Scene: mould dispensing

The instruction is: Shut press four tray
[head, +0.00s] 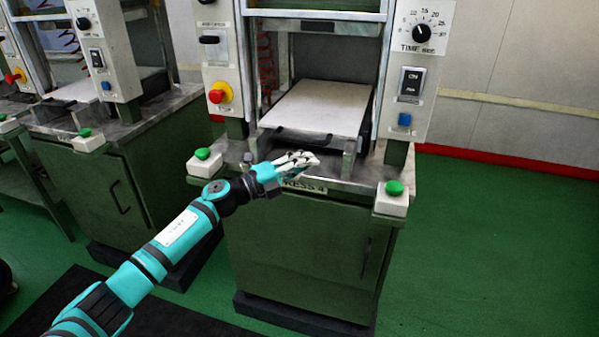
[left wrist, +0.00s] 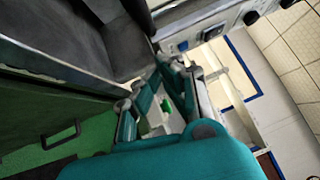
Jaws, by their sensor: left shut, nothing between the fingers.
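Press four, with its label "PRESS 4" (head: 304,187) partly hidden by my gripper, stands in the middle of the head view. Its tray (head: 322,106), a flat pale grey plate with a dark front edge, lies between the side panels. Whether it is fully in, I cannot tell. My left gripper (head: 312,160) is shut and empty in front of the tray, over the front ledge of the press. The fingers also show in the left wrist view (left wrist: 172,72), beside a grey surface at upper left. My right gripper is not in view.
Green buttons on white boxes stand at the ledge's left (head: 203,160) and right (head: 394,195) corners. A red and yellow stop knob (head: 220,93) is on the left panel and a timer dial (head: 421,33) on the right. Another press (head: 100,150) stands left. Green floor (head: 500,240) is clear at right.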

